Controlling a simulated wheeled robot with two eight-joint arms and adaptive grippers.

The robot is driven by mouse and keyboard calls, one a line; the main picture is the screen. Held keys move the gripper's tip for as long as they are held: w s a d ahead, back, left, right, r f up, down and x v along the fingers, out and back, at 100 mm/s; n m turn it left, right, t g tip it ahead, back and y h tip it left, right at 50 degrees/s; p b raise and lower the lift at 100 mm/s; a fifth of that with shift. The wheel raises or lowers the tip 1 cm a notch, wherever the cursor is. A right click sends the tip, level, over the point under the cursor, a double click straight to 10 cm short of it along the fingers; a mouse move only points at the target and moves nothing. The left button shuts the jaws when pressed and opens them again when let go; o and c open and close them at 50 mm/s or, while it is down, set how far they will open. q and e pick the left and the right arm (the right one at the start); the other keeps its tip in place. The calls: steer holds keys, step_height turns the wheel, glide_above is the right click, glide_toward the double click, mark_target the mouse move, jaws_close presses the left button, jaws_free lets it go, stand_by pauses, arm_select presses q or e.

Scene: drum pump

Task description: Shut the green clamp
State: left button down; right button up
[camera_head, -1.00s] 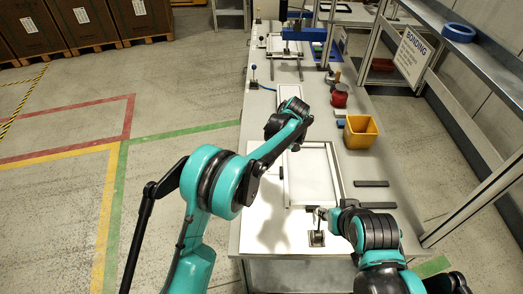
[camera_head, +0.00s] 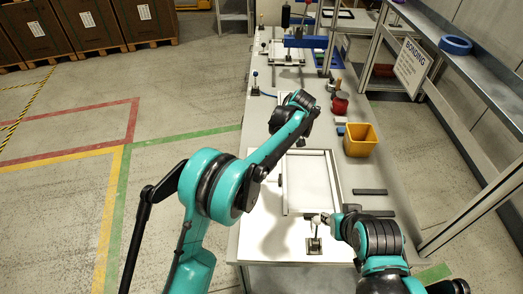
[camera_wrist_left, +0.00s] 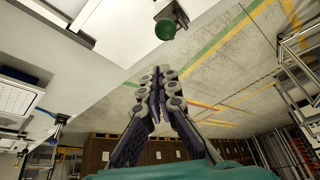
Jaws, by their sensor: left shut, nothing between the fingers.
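The green clamp shows in the left wrist view as a round green knob (camera_wrist_left: 165,29) on a dark metal fitting at the edge of a white surface. It stands apart from my left gripper (camera_wrist_left: 157,107), whose fingers are together and empty. In the head view my left forearm reaches over the table; its fingers and the green knob cannot be made out. My right gripper (camera_head: 325,219) is at a pale-knobbed clamp (camera_head: 314,244) at the table's near end. I cannot tell whether its fingers are closed on the knob.
A white frame (camera_head: 309,154) lies on the table (camera_head: 257,225). A blue-knobbed clamp (camera_head: 255,84) stands at the left edge. A yellow bin (camera_head: 360,140), red container (camera_head: 340,104) and dark bars (camera_head: 370,192) lie to the right. A shelf rack stands beyond the right edge.

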arm_select(q)
steer(key=shift+s+d+r, duration=0.15)
steer(key=shift+d+r, duration=0.5)
steer(key=shift+d, duration=0.05)
steer(key=shift+s+d+r, duration=0.15)
steer(key=shift+d+r, duration=0.5)
steer(key=s+a+r+m+t+h+b, duration=0.1)
steer(key=s+a+r+m+h+b, duration=0.15)
steer(key=s+a, duration=0.45)
steer(key=s+a+r+m+t+h+b, duration=0.1)
steer(key=s+a+r+m+b, duration=0.2)
steer(key=s+a, duration=0.4)
steer(key=s+a+f+m+t+b, duration=0.1)
steer(key=s+a+f+m, duration=0.1)
steer(key=s, duration=0.3)
steer(key=s+a+f+m+t, duration=0.1)
steer(key=s+a+f+m, duration=0.1)
steer(key=s+f, duration=0.2)
steer(key=s+a+f+m+t+h+b, duration=0.1)
steer(key=s+a+f+m, duration=0.1)
steer(key=s, duration=0.6)
steer(key=shift+f+m+b, duration=0.3)
steer(key=shift+f+m, duration=0.15)
steer(key=shift+f, duration=0.05)
steer(key=shift+a, duration=0.1)
